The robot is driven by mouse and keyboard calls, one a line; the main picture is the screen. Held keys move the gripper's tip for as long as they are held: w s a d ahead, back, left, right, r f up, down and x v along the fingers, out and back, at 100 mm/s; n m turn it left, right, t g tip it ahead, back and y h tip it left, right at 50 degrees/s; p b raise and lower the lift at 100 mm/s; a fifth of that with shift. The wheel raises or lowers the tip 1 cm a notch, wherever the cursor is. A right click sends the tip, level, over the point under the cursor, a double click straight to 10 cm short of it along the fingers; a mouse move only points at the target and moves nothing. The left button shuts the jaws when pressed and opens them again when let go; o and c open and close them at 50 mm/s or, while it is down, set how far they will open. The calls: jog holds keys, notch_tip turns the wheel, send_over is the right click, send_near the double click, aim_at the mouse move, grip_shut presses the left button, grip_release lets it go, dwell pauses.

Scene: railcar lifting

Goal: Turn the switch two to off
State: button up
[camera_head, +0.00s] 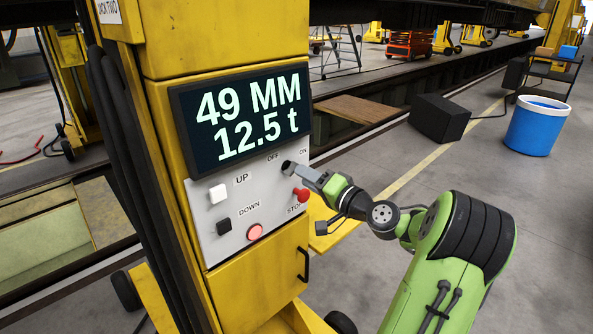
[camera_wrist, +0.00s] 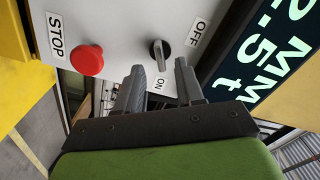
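The rotary switch (camera_wrist: 160,53) is a dark knob with a grey bar handle on the grey panel. In the wrist view its handle stands nearly upright, its lower end towards the ON label (camera_wrist: 160,83); the OFF label (camera_wrist: 197,32) lies to its upper right. In the head view the switch (camera_head: 288,166) sits below the display, partly hidden by my gripper (camera_head: 299,174). In the wrist view my gripper (camera_wrist: 159,66) is open, one finger on each side of the handle's line, close in front of the knob. Contact cannot be told. The yellow cabinet carries a partly cut-off label ending in TWO (camera_head: 109,11).
A red STOP button (camera_wrist: 87,60) is close to the left finger in the wrist view. The panel (camera_head: 212,244) also has a white UP button (camera_head: 218,193), a black DOWN button (camera_head: 224,227) and a pinkish-red button (camera_head: 255,232). The display (camera_head: 243,115) reads 49 MM, 12.5 t.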

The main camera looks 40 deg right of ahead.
aim_at(291, 168)
jog(key=w, duration=0.4)
jog(key=shift+w+a, duration=0.1)
jog(key=shift+w, duration=0.05)
grip_shut()
